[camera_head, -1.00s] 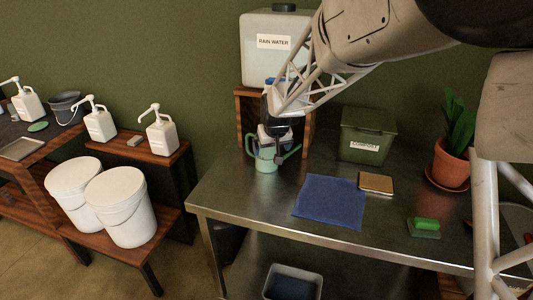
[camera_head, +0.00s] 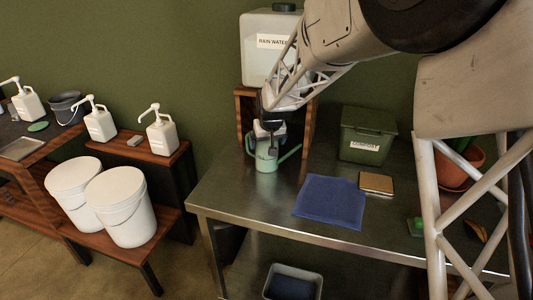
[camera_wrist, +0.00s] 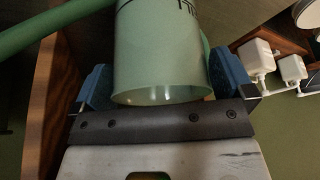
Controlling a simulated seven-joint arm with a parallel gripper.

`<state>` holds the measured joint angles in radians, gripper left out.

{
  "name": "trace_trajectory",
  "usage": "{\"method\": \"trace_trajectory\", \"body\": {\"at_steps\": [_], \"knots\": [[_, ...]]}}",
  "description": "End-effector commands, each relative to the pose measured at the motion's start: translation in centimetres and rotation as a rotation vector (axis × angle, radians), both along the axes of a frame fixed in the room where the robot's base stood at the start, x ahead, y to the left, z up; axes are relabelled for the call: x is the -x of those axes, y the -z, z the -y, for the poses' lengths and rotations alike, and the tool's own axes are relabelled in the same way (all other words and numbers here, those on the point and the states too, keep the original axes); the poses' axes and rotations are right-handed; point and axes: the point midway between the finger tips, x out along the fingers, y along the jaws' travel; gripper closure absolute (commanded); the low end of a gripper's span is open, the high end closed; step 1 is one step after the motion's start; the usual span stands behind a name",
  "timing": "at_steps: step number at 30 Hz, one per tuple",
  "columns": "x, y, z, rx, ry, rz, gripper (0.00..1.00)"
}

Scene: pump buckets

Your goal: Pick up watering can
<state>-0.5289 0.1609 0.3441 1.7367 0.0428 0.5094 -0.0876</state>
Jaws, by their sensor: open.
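The green watering can (camera_head: 266,163) stands on the metal table in front of the wooden stand, its spout pointing right. My gripper (camera_head: 262,145) is at the can, partly hiding its upper part and handle. In the wrist view my gripper (camera_wrist: 162,82) is open, with a blue finger pad on either side of the can's green body (camera_wrist: 160,50). I cannot tell whether either pad touches the can.
The rain water tank (camera_head: 270,62) sits on the wooden stand (camera_head: 244,110) just behind. Right of the can are a green compost bin (camera_head: 366,128), a blue cloth (camera_head: 330,202) and a tan-topped pad (camera_head: 376,183). White buckets (camera_head: 121,207) stand on the left shelf.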

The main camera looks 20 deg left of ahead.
Motion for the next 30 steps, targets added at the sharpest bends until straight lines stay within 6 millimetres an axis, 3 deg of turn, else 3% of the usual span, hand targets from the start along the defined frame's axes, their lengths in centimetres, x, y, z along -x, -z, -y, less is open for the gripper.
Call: {"method": "trace_trajectory", "body": {"at_steps": [17, 30], "knots": [[-0.03, 0.06, -0.03, -0.001, 0.000, 0.001, 0.00], [-0.04, 0.06, -0.02, -0.001, 0.000, 0.001, 0.64]]}}
